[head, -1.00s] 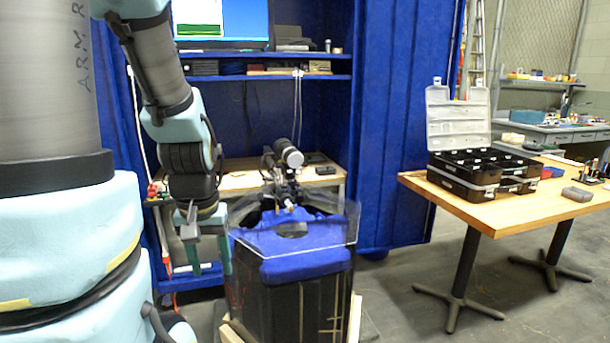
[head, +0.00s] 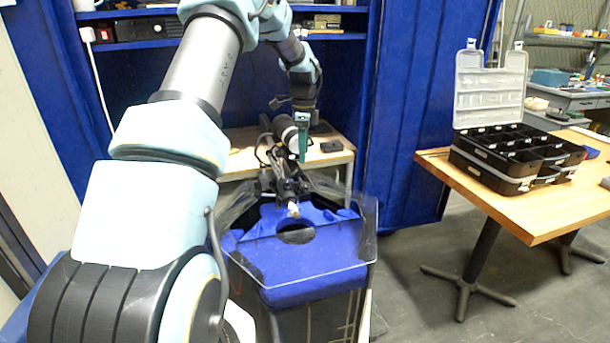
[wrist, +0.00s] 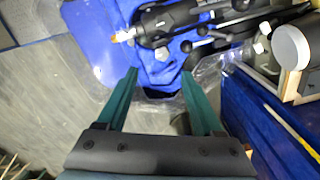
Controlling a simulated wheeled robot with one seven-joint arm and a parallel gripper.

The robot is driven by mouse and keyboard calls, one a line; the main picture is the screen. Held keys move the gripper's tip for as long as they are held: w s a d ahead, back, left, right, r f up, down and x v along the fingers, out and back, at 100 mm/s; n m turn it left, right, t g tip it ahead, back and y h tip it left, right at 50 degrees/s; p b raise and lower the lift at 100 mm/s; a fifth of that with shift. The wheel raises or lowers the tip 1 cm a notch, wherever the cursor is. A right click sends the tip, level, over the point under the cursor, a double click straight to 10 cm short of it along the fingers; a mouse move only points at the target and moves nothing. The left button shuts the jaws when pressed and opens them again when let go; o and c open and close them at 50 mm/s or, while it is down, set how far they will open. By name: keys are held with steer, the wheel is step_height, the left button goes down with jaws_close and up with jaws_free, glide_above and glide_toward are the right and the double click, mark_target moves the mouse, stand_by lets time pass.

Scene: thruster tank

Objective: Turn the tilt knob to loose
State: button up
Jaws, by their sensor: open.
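A black motor assembly (head: 287,185) with a silver round end is mounted at the back of the blue-topped tank (head: 260,265). It also shows at the top of the wrist view (wrist: 172,22), with several small black levers and knobs. I cannot tell for sure which one is the tilt knob, or its setting. My gripper (head: 303,158) is up by the motor's silver end in the head view, partly covering it. In the wrist view its two green fingers (wrist: 158,74) are apart with nothing between them, and the motor lies beyond their tips.
A clear guard (head: 368,235) rings the tank top. A wooden bench (head: 240,150) stands behind, with a small black object (head: 331,146) on it. A wooden table (head: 500,205) with an open black organizer case (head: 490,165) is at right. Floor between tank and table is clear.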

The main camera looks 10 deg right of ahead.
mark_target(305, 185)
steer(key=shift+m, duration=0.3)
steer(key=f+p, duration=0.1)
steer(key=f, duration=0.2)
steer(key=f+p, duration=0.1)
steer(key=f, duration=0.3)
steer(key=f+p, duration=0.2)
steer(key=f, duration=0.2)
steer(key=shift+w+d, duration=0.2)
steer(key=shift+d, duration=0.05)
jaws_close()
